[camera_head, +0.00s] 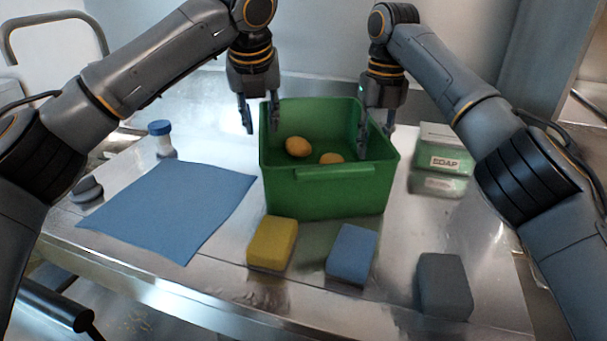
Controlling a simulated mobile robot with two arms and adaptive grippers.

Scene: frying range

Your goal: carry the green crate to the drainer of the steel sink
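The green crate (325,195) stands upright on the steel table, with two round yellow-orange items (297,146) inside. My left gripper (260,128) is at its left rim, fingers apart, one outside the wall and one inside. My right gripper (377,142) is at the right rim, fingers apart, one inside the crate and the other beyond the wall. Whether any finger touches the crate I cannot tell. I cannot make out a sink or drainer in this view.
On the steel table (135,262) lie a blue cloth (172,205) at left, and yellow (273,243), blue (352,253) and grey (444,286) blocks in front. A blue-capped shaker (162,140), a dark round item (87,189) and a soap box (444,152) stand at the sides.

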